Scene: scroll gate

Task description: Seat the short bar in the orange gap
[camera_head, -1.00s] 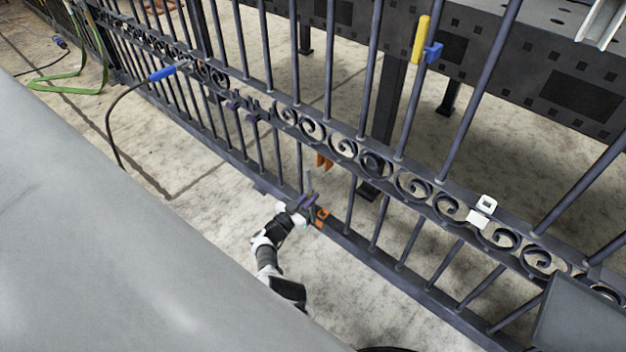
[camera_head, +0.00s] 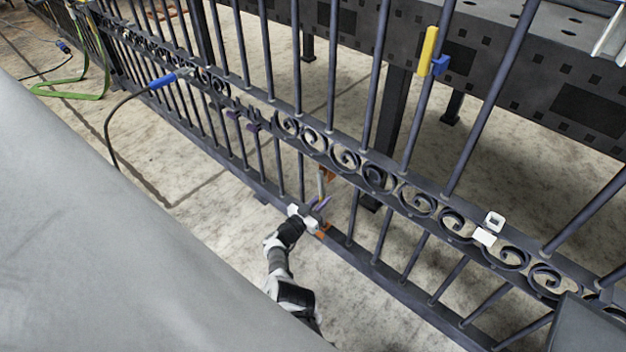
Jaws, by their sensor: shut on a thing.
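The dark gate has an orange-marked gap between its scroll band and bottom rail. The upper orange marker (camera_head: 327,174) is under the scroll band, and the lower orange marker (camera_head: 322,231) is on the bottom rail, partly hidden by my gripper. My gripper (camera_head: 320,204), with purple fingers, is shut on the short bar (camera_head: 321,184), a thin grey upright piece. The bar's top shows just left of the upper orange marker in the picture. Its lower end is hidden by the fingers. I cannot tell whether the bar touches either marker.
Neighbouring gate bars (camera_head: 352,217) stand close on both sides. A yellow and blue clamp (camera_head: 428,52) is on a bar at upper right. White blocks (camera_head: 488,228) sit on the scroll band. A blue-handled torch (camera_head: 162,80) with a cable is at left. A dark perforated table stands behind.

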